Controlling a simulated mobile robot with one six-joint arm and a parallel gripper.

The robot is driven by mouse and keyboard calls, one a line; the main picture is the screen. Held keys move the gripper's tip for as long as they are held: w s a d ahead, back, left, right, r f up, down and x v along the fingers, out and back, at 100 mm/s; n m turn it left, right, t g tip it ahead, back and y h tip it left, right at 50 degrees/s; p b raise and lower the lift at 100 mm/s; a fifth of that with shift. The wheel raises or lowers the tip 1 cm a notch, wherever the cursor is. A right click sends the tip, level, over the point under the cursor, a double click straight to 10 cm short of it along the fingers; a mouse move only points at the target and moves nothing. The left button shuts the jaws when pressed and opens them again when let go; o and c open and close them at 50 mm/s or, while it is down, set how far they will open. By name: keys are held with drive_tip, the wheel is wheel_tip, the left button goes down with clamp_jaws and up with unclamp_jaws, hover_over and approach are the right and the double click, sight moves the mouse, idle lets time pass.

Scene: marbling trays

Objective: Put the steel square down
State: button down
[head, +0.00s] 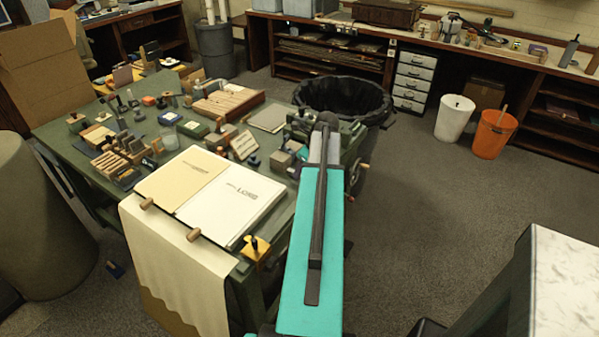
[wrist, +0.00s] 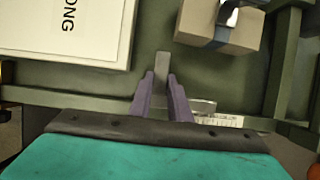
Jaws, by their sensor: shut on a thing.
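In the wrist view my gripper (wrist: 161,80) has its two purple fingers shut on the steel square (wrist: 162,64). A plain grey metal strip of it sticks out past the fingertips. A pale strip with ruler markings (wrist: 225,121) shows to the right of the fingers; its join to the grey strip is hidden. The green bench top (wrist: 100,82) lies below; I cannot tell whether the square touches it. In the head view my own teal arm covers the gripper and the square.
A white printed board or book (wrist: 60,30) lies left of the gripper, and a tan block with a dark strap (wrist: 215,28) lies right. In the head view, the bench (head: 75,160) carries several tools and blocks on its far left. A black bin (head: 345,95) stands behind.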

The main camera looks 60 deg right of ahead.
drive_tip(key=shift+f, duration=0.4)
drive_tip(key=shift+f, duration=0.65)
drive_tip(key=c, duration=1.6)
unclamp_jaws()
drive_tip(key=shift+c, duration=0.2)
drive_tip(key=shift+r, duration=0.1)
drive_tip(key=shift+r, duration=0.65)
drive_tip(key=b+v, duration=0.1)
drive_tip(key=v, duration=1)
drive_tip(key=shift+s+r+b, duration=0.25)
drive_tip(key=shift+r+b, duration=0.05)
